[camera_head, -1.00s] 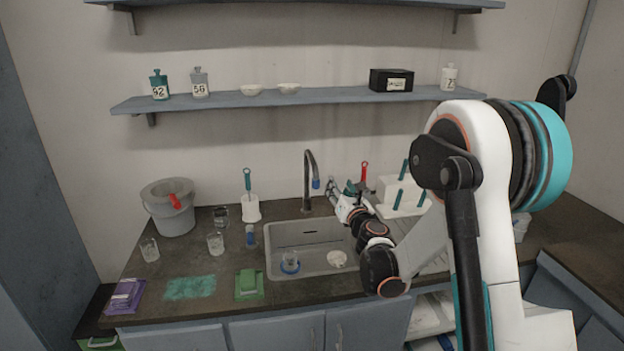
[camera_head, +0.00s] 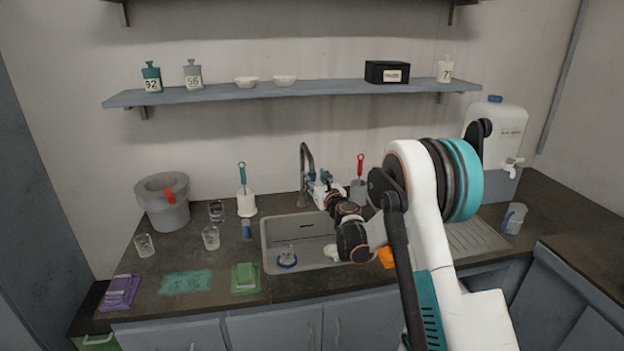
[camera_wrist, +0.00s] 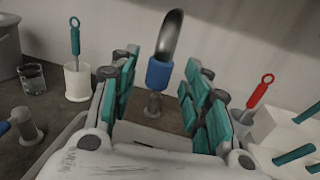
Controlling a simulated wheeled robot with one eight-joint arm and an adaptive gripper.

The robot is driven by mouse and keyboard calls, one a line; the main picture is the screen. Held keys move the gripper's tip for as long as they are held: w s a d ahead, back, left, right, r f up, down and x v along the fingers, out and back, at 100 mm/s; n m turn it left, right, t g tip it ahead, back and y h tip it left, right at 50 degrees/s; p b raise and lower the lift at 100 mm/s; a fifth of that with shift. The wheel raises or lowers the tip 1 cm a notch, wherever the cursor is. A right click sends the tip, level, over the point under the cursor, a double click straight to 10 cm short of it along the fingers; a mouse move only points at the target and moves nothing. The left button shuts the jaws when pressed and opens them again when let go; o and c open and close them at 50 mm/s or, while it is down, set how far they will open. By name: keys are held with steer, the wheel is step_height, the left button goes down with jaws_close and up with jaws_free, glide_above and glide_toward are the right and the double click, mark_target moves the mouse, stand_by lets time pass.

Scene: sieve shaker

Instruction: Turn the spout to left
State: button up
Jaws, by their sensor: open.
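The grey metal spout (camera_head: 304,160) rises behind the sink and curves over at the top. In the wrist view the spout (camera_wrist: 170,35) ends in a blue tip (camera_wrist: 159,73) that points toward me. My gripper (camera_head: 318,181) is at the blue tip, which it partly hides in the head view. In the wrist view my gripper (camera_wrist: 161,78) is open, with teal finger pads on either side of the blue tip and visible gaps at both sides. The spout's base (camera_wrist: 153,104) shows below, between the fingers.
The sink (camera_head: 267,245) lies below, with a blue-based glass item (camera_head: 287,258) in it. A white holder with a teal-handled brush (camera_head: 245,203) stands left of the spout, and a red-handled tool (camera_head: 360,168) right. A shelf (camera_head: 220,95) runs above.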

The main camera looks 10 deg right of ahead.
mark_target(314, 177)
steer(key=shift+w+a, duration=0.15)
steer(key=shift+w, duration=0.7)
steer(key=shift+w+a, duration=0.1)
steer(key=shift+w, duration=0.7)
jaws_close()
steer(key=w+a+m+h, duration=0.2)
steer(key=a+m+h, duration=0.1)
steer(key=a, duration=0.7)
steer(key=shift+w+a+h+b, duration=0.2)
steer(key=shift+w+h+b, duration=0.2)
steer(key=shift+h, duration=0.4)
jaws_free()
steer(key=shift+a, duration=0.2)
